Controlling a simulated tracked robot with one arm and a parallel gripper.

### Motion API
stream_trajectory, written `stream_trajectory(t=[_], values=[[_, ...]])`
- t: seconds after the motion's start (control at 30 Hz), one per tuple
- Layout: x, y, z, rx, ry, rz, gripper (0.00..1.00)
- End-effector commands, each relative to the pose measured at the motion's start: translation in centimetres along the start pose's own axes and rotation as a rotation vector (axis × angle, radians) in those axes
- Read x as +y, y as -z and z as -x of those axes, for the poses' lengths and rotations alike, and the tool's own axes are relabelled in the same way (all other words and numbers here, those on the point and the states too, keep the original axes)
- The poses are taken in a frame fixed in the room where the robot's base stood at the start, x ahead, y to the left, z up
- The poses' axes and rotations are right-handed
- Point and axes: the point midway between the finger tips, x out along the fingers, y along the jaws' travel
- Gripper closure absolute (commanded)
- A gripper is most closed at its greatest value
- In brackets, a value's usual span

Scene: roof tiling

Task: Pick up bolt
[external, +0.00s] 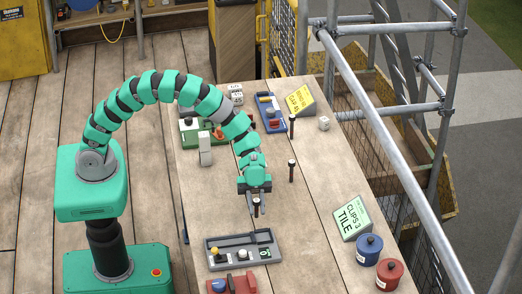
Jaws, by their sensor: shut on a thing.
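My gripper (253,202) points down over the wooden bench, in the middle of the external view. It is shut on a dark upright bolt (256,208), whose lower part shows below the fingers. I cannot tell whether the bolt's lower end touches the bench. Two similar dark bolts stand upright on the bench to the right, one nearby (291,171) and one farther back (292,126).
A grey tray (226,262) and a red-and-blue item (230,285) lie in front. Blue (369,250) and red (390,275) pots and a green sign (352,218) stand front right. Scaffold poles (385,155) run along the right. The bench around the bolts is mostly clear.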

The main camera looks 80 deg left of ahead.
Motion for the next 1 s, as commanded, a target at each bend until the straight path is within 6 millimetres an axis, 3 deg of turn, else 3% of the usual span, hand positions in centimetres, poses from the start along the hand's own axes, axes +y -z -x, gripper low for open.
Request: stream_trajectory(t=[0.07,0.37,0.8,1.0], values=[[0.1,1.0,0.5,-0.001,0.002,-0.002,1.00],[3.3,0.3,2.2,-0.002,0.001,0.000,1.00],[10.7,-0.6,6.6,-0.002,0.001,0.001,1.00],[12.8,-0.9,7.8,-0.001,0.002,0.000,1.00]])
